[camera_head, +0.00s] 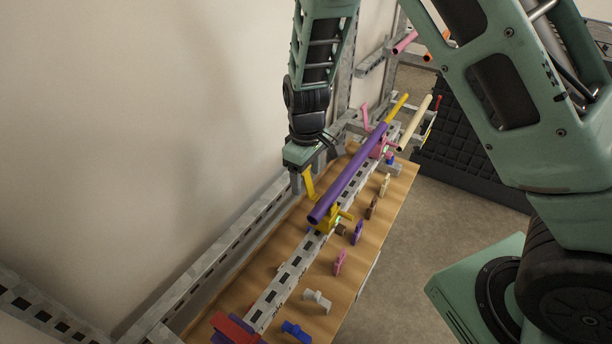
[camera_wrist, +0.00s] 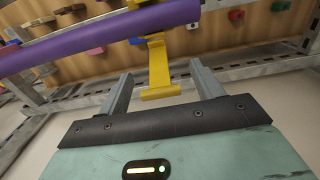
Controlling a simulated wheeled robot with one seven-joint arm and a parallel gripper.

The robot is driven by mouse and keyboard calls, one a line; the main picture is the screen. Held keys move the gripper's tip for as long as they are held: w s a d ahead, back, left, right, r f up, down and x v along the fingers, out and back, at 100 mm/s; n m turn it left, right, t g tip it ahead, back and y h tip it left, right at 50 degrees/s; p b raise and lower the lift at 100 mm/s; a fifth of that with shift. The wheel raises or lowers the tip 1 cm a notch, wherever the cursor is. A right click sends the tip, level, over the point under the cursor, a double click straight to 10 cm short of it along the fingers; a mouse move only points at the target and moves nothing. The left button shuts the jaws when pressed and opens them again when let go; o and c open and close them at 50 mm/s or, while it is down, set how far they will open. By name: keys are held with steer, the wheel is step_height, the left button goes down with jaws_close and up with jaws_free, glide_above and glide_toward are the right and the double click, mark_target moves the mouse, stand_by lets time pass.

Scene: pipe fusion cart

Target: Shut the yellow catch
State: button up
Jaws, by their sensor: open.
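The yellow catch (camera_head: 309,184) stands up beside the purple pipe (camera_head: 349,172), on its left side. In the wrist view the catch (camera_wrist: 158,68) reaches from the purple pipe (camera_wrist: 110,33) down between the fingers of my gripper (camera_wrist: 161,92). My gripper (camera_head: 307,186) is open, with one finger on each side of the catch. A gap shows between the catch and each finger in the wrist view. The yellow clamp body (camera_head: 325,222) sits under the near end of the pipe. Part of it is hidden by the pipe.
A perforated metal rail (camera_head: 280,282) runs along the wooden board (camera_head: 385,214). Several coloured clips, among them a pink one (camera_head: 340,262), sit right of the rail. A pink clamp (camera_head: 380,146) holds the pipe farther back. A wall stands close on the left.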

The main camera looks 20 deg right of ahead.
steer(key=shift+f, duration=1.05)
steer(key=c, duration=1.3)
steer(key=shift+c, duration=0.2)
steer(key=shift+w+f+b, duration=0.1)
steer(key=shift+w+b, duration=0.05)
steer(key=shift+b, duration=0.2)
